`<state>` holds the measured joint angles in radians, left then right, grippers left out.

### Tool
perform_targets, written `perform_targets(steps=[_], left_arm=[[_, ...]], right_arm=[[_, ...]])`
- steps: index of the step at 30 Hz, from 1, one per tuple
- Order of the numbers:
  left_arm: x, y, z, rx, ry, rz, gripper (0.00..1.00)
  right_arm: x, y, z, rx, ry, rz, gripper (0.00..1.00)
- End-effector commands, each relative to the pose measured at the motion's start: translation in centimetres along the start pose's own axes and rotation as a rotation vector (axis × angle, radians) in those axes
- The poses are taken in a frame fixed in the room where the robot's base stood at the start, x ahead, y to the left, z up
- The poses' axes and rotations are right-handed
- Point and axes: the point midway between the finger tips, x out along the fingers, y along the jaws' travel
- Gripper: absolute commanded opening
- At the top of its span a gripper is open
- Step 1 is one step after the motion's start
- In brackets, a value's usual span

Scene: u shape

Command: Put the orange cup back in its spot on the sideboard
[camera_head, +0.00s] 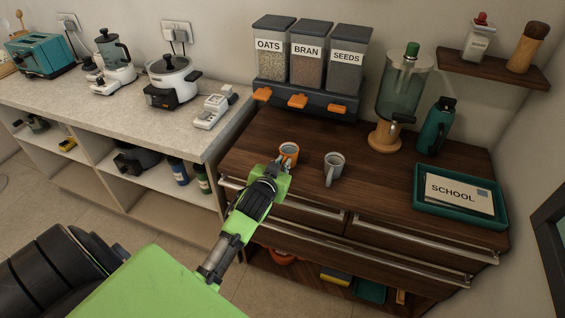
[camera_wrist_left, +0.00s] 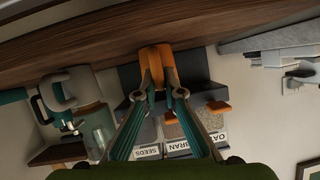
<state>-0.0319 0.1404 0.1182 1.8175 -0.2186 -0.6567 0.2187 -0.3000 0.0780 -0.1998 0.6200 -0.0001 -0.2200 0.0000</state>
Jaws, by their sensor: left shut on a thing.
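The orange cup (camera_head: 289,149) is at the front left of the dark wooden sideboard (camera_head: 380,165), to the left of a grey mug (camera_head: 334,166). My left gripper (camera_head: 281,164) is shut on the cup from the front. In the left wrist view, which is upside down, the orange cup (camera_wrist_left: 156,62) sits between the two fingertips (camera_wrist_left: 162,90). The cup looks upright, at or just above the wood; I cannot tell whether it touches. The grey mug (camera_wrist_left: 70,90) stands apart from the gripper in that view. My right gripper is not in view.
Behind the cup stands a dispenser (camera_head: 305,98) with orange spouts. The pale counter (camera_head: 130,108) adjoins at left. Bare wood lies behind the grey mug.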

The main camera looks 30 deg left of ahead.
Motion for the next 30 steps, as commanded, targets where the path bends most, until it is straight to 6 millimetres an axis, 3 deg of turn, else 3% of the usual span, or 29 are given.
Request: perform_targets(steps=[1,2,3,16,20,30], left_arm=[[0.0,0.0,0.1,0.0,0.0,0.0,0.17],[0.0,0.0,0.1,0.0,0.0,0.0,0.24],[0.0,0.0,0.1,0.0,0.0,0.0,0.26],[-0.6,0.0,-0.1,0.0,-0.001,0.0,0.26],[-2.4,0.0,-0.1,0.0,-0.001,0.0,0.26],[-9.1,0.0,-0.1,-0.001,-0.001,0.0,0.26]], right_arm=[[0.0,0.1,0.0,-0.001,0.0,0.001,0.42],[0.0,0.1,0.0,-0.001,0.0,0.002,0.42],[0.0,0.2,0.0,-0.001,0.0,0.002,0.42],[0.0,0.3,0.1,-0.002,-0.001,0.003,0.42],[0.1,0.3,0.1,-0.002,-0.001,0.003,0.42],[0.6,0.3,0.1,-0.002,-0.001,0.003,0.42]])
